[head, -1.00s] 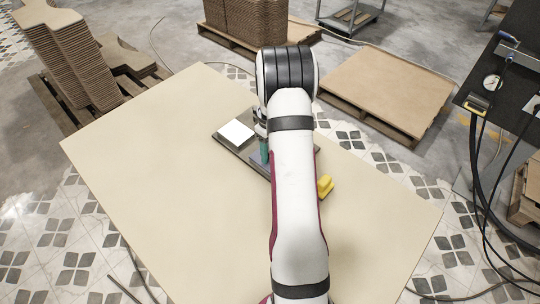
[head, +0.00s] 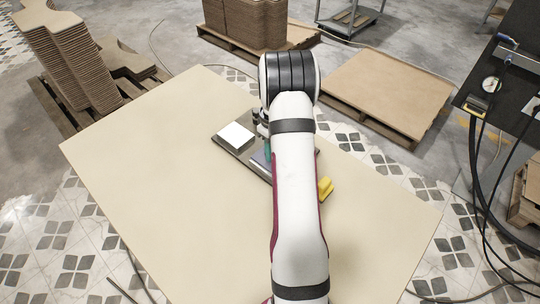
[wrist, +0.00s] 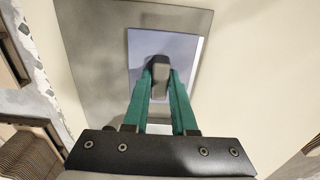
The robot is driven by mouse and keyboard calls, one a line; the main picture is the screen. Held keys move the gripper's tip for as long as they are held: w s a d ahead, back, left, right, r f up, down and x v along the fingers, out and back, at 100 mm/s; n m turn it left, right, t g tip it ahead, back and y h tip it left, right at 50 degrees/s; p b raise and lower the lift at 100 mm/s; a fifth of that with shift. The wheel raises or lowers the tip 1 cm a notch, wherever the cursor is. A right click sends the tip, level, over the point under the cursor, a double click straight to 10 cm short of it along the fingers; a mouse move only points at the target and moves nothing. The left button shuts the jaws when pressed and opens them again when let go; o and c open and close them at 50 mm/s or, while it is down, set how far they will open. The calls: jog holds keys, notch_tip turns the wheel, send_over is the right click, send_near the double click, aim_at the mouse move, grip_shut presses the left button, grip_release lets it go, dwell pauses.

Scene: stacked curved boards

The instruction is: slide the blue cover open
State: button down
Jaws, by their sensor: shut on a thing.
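The blue cover is a flat blue-grey panel (wrist: 180,48) with a dark upright handle (wrist: 160,68), seen from above in the wrist view. It lies on a dark grey base plate (wrist: 90,35). My gripper (wrist: 160,80) has green fingers closed on the handle, one on each side. In the head view, the base plate (head: 222,143) lies flat on the table, with a white square (head: 236,135) on its left part. The cover (head: 258,158) shows to the right of that square. My arm hides the plate's right part and most of my gripper (head: 267,152).
A yellow object (head: 325,187) lies on the table just right of my arm. The beige table (head: 150,190) is bare at left and front. Stacked boards (head: 75,50) and pallets stand beyond the table. A dark panel with cables (head: 505,85) stands at the right.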

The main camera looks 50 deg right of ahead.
jog(key=shift+d, duration=3.85)
jog(key=c, duration=0.7)
grip_release()
notch_tip(320, 180, up, 7)
jog(key=shift+a+r, duration=0.1)
